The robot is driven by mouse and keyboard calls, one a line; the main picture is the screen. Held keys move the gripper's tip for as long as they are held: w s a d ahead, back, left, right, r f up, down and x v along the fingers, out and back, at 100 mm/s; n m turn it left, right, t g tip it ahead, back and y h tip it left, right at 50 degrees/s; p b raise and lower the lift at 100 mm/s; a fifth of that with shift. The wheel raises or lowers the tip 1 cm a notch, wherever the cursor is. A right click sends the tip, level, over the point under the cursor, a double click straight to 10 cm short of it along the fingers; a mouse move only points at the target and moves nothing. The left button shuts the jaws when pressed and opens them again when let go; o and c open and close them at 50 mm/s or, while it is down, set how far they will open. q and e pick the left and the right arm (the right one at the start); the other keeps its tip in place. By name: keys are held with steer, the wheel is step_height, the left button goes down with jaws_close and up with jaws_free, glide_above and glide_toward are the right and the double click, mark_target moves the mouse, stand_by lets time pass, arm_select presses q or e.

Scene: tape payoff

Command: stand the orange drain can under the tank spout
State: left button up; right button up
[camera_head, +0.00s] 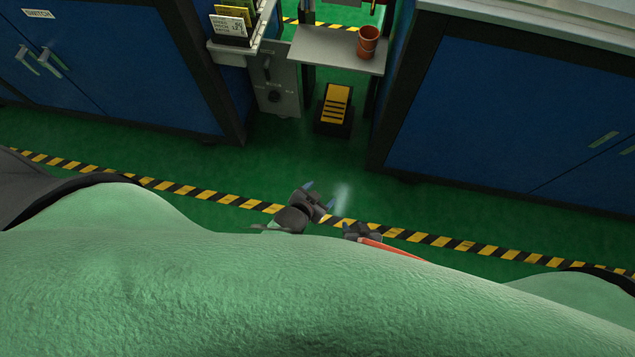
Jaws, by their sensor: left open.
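The orange drain can (367,44) stands upright near the right end of a grey shelf (325,52) between the blue cabinets. A small spout (374,7) shows just above it at the top edge. The tank itself is out of view, and I cannot tell whether the can is exactly under the spout. My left gripper (320,198) is open and empty, over the floor near the striped line, well short of the shelf. My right gripper (361,230) is lower and to the right, partly hidden by my body. I cannot see its jaws clearly. Neither gripper touches the can.
A yellow-topped pedal (336,103) sits on the floor below the shelf. A holder with cards (232,24) is left of the shelf. Blue cabinets stand left (130,70) and right (510,105). A red-orange strip (394,247) shows beside my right gripper.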

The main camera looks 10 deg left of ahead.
arm_select(q)
steer(key=s+d+f+n+g, duration=0.1)
steer(key=s+f+n+g, duration=0.1)
steer(key=s, duration=0.5)
step_height(320, 180, down, 2)
steer(key=shift+s+n, duration=0.3)
steer(key=shift+n, duration=0.6)
arm_select(e)
steer(key=shift+s+f, duration=0.1)
steer(key=shift+s, duration=0.1)
steer(key=shift+w, duration=0.3)
